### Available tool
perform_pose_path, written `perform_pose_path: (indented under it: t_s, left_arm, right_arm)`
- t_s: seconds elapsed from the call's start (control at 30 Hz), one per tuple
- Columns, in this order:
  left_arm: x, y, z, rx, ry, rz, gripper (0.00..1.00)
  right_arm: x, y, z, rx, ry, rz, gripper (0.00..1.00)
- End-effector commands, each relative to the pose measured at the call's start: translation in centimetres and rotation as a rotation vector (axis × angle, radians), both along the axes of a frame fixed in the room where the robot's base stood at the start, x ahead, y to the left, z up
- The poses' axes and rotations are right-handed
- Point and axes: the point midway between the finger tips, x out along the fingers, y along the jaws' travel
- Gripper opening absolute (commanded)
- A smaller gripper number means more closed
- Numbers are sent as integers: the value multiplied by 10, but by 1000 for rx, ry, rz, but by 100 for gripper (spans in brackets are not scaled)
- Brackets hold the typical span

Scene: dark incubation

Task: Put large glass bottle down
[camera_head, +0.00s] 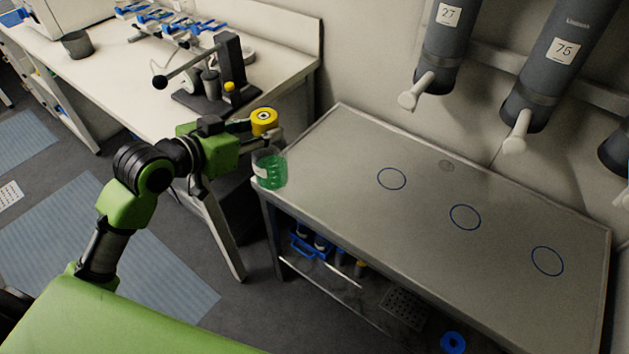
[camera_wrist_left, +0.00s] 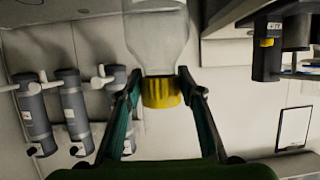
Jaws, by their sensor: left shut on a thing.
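The large glass bottle (camera_head: 270,172) has a yellow cap and green liquid in it. In the head view it hangs upright by the near left corner of the grey table (camera_head: 420,210), and I cannot tell whether its base touches the table. My left gripper (camera_head: 262,133) is shut on the bottle at its neck, just below the cap. In the left wrist view the bottle (camera_wrist_left: 158,42) appears upside down, its yellow cap between the fingers of my left gripper (camera_wrist_left: 160,78). My right gripper is in neither view.
The tabletop is clear, with three blue circles (camera_head: 465,217) marked on it. Grey numbered cylinders (camera_head: 445,45) with white taps hang over its back edge. A white bench (camera_head: 110,75) with a dark stand (camera_head: 215,80) and blue racks is at the left. A blue carrier (camera_head: 310,243) sits below.

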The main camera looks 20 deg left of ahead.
Motion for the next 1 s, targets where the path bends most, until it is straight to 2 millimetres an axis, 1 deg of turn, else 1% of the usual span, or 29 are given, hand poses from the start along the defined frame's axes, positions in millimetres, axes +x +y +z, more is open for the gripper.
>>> perform_pose_path:
  t_s: [0.03,0.13,0.27,0.4,0.57,0.77,0.93,1.0]
  left_arm:
    - [7,5,1,6,-11,31,0]
    - [19,13,6,6,-12,91,0]
    - [27,20,11,3,-9,143,0]
    - [34,21,11,-3,-4,164,0]
    - [50,7,5,-7,-5,164,0]
    - [79,-16,-12,-9,-4,164,0]
    - [105,-38,-28,-6,-3,162,0]
    - [111,-42,-42,-5,-1,164,0]
  right_arm:
    - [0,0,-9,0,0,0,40]
    - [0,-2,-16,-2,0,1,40]
    - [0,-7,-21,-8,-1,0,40]
    - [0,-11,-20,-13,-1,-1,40]
    - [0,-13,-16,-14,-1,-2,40]
    - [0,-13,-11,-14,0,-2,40]
    - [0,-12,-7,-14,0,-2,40]
    - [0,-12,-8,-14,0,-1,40]
